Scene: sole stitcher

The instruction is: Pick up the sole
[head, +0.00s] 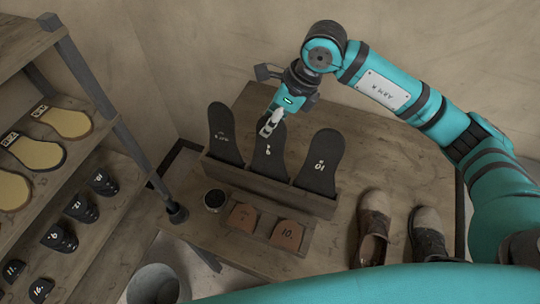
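Three black soles stand upright in a wooden rack on the table: a left sole (224,140), a middle sole (267,160) and a right sole (320,163) marked 10. My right gripper (268,130) points down at the upper part of the middle sole. Its pale fingers overlap that sole in the picture. The fingers are seen nearly edge-on, so I cannot tell whether they grip the sole or only hang in front of it. The lower ends of the soles are hidden by the rack's front wall (263,184). My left gripper is out of view.
Two shoes (373,226) stand at the table's right. A shelf (98,138) with tan soles and black heels stands left. A bin (153,285) is at bottom left.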

